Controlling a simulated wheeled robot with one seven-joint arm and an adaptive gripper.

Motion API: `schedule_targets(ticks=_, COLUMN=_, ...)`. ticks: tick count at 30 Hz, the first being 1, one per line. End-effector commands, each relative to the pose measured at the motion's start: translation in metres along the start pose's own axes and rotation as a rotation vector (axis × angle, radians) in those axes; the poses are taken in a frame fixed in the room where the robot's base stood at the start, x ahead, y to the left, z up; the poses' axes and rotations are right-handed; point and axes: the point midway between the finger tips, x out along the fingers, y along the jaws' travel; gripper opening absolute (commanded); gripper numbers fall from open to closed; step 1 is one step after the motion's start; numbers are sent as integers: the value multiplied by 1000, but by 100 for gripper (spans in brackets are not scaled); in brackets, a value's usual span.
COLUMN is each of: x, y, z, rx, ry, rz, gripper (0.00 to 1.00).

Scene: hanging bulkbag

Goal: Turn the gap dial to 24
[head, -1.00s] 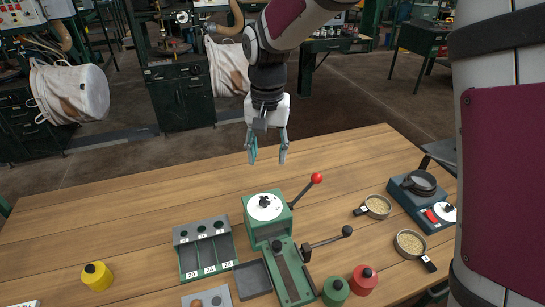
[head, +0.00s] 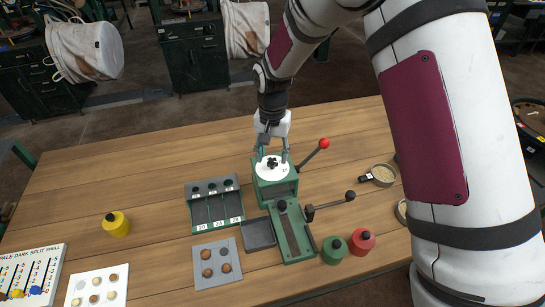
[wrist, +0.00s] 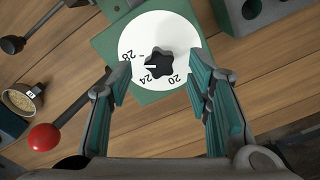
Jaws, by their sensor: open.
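The gap dial is a white disc (head: 270,167) with a black star-shaped knob, on top of the green machine (head: 275,188). In the wrist view the dial (wrist: 181,33) shows the numbers 28, 24 and 20 around the black knob (wrist: 159,62). A small white mark on the knob faces left, near the 24 to 28 side; the exact reading is hard to tell. My gripper (head: 273,155) is open just above the dial. In the wrist view its two fingers (wrist: 160,95) are spread on either side of the knob, apart from it.
The machine has a red-ball lever (head: 324,143) and a black-ball handle (head: 350,195). A slotted rack (head: 188,214), a tray with brown pieces (head: 228,279), a yellow pot (head: 117,225) and green and red pots (head: 362,241) stand nearby.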

Motion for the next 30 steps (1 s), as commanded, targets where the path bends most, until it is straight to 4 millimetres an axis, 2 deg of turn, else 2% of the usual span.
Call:
schedule_targets(ticks=6, x=18, y=0, z=0, rx=0, ry=0, rz=0, gripper=46)
schedule_targets(ticks=15, x=20, y=0, z=0, rx=-1, ry=0, rz=0, gripper=46)
schedule_targets(ticks=16, x=20, y=0, z=0, rx=-1, ry=0, rz=0, gripper=43)
schedule_targets(ticks=21, x=20, y=0, z=0, rx=-1, ry=0, rz=0, gripper=5)
schedule_targets(ticks=22, x=20, y=0, z=0, rx=-1, ry=0, rz=0, gripper=0)
schedule_targets(ticks=30, x=20, y=0, z=0, rx=-14, ry=1, rz=0, gripper=0)
